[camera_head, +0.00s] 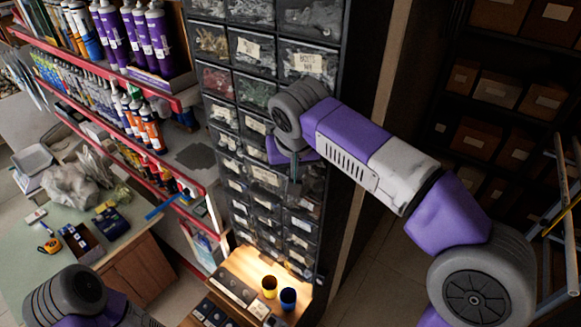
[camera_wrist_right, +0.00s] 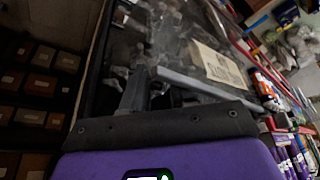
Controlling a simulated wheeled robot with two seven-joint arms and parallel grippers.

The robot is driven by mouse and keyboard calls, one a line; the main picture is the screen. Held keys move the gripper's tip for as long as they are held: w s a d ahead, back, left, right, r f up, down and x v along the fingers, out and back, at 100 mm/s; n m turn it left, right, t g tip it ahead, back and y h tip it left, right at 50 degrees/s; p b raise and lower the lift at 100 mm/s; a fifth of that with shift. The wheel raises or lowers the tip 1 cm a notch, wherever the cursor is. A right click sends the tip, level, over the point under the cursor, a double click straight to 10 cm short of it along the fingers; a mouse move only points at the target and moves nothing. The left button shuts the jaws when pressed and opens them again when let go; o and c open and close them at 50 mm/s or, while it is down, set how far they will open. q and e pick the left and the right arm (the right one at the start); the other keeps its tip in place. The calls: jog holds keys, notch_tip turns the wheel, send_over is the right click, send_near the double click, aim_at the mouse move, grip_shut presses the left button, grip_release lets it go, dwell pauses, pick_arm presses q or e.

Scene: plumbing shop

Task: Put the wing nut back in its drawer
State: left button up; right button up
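The wing nut cannot be made out in either view. The drawer cabinet (camera_head: 240,95) is a tall dark block of small clear-fronted drawers, many with paper labels. My right gripper (camera_head: 294,174) points down in front of the cabinet's middle rows. In the right wrist view its dark finger (camera_wrist_right: 133,92) shows close to a clear drawer front with a paper label (camera_wrist_right: 217,66). Whether the fingers are apart or hold anything is unclear. My left arm enters at the bottom left of the head view; its fingers are out of frame.
Red-edged shelves (camera_head: 115,122) with tubes and bottles stand left. A workbench (camera_head: 98,262) is at far left. Shelved cardboard boxes (camera_head: 497,88) stand right.

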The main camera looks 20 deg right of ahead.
jog(key=shift+r, duration=0.4)
jog(key=p+v, duration=0.2)
jog(key=v, duration=0.9)
jog(key=shift+s+r, duration=0.15)
jog(key=shift+r, duration=0.1)
